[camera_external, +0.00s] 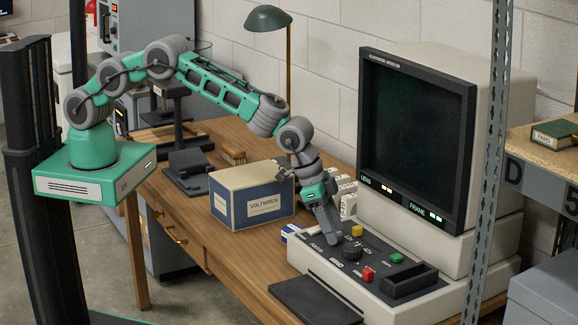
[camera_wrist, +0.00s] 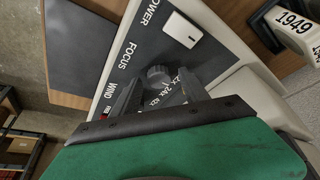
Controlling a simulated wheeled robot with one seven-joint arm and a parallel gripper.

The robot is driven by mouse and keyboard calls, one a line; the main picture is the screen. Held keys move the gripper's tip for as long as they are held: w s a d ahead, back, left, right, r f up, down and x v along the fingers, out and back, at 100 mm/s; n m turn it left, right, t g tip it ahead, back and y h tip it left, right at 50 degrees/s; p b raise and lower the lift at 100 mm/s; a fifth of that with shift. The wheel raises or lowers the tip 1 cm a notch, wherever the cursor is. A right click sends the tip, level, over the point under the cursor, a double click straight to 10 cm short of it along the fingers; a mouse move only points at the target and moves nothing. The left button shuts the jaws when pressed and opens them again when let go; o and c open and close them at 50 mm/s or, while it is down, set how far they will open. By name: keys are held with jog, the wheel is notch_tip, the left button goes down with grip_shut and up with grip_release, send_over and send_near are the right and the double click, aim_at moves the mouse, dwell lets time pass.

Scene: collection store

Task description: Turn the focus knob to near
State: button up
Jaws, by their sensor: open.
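The focus knob (camera_wrist: 156,75) is a small dark round knob beside the FOCUS lettering on the dark control panel (camera_wrist: 95,35). My gripper (camera_wrist: 158,90) is open, with one finger on each side of the knob in the wrist view. I cannot tell whether the fingers touch it. In the external view, my gripper (camera_external: 333,240) points down at the panel of the cream reader (camera_external: 330,282) and hides the focus knob. The knob's setting and any near mark are not readable.
A white POWER switch (camera_wrist: 182,28) sits close to the fingers. Another dark knob (camera_external: 351,252), a yellow button (camera_external: 357,231), a red button (camera_external: 368,274) and a green button (camera_external: 397,257) are on the panel. A Voltwren box (camera_external: 252,196) stands left of the arm.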

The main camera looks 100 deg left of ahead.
jog(key=shift+c, duration=0.4)
grip_shut()
